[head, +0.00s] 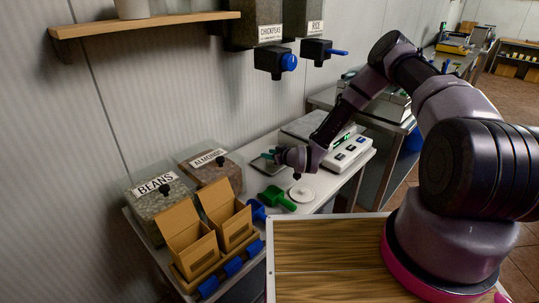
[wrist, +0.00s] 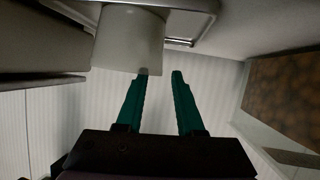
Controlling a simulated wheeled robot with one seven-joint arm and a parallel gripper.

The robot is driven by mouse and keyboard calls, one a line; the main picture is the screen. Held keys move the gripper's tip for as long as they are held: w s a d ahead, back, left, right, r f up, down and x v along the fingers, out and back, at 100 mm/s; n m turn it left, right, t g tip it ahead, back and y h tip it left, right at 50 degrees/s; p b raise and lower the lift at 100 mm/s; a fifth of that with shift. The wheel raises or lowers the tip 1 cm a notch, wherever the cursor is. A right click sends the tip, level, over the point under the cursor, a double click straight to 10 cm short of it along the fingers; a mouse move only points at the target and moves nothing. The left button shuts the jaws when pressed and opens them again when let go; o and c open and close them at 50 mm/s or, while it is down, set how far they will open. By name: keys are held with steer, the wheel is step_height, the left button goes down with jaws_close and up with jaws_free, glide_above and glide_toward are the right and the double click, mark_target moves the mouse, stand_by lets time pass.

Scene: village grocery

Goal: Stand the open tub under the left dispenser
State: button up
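In the head view two dispensers hang on the wall: the left one, labelled CHICKPEAS (head: 270,33), has a blue-knobbed spout (head: 275,62); the right one is labelled RICE (head: 315,28). My gripper (head: 266,156) is low over the counter's wall side, well below the spouts. In the wrist view my gripper (wrist: 160,73) has teal fingers spread with nothing between them. A whitish round tub (wrist: 128,35) is at upper left, its edge overlapped by the left fingertip; I cannot tell if they touch. I cannot make out this tub near my gripper in the head view.
The counter holds BEANS (head: 150,212) and ALMONDS (head: 205,172) bins, brown open boxes (head: 187,245), a green scoop (head: 275,197), a white disc with a knob (head: 302,193) and a scale (head: 350,153). A wall shelf (head: 145,22) bears a white container (head: 130,8).

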steer(key=v, duration=1.2)
steer(key=d+r+m+g+h, duration=0.25)
steer(key=d+r, duration=0.45)
steer(key=r, duration=0.5)
steer(key=d+r+m+g+h, duration=0.1)
steer(key=d+r+h, duration=0.2)
steer(key=d+r, duration=0.7)
steer(key=s+r+m+h, duration=0.15)
steer(key=s+r, duration=0.25)
steer(key=r, duration=0.4)
steer(key=s+r+m, duration=0.3)
steer(key=s+r, duration=0.2)
steer(key=r, duration=0.2)
steer(key=s+r+m+y, duration=0.1)
steer(key=s+r, duration=0.3)
steer(key=s, duration=0.4)
steer(key=s+r+m, duration=0.3)
steer(key=s+r, duration=0.1)
steer(key=s, duration=0.4)
steer(key=shift+r+g+y, duration=0.25)
steer(key=shift+g+y, duration=0.1)
steer(key=shift+y, duration=0.05)
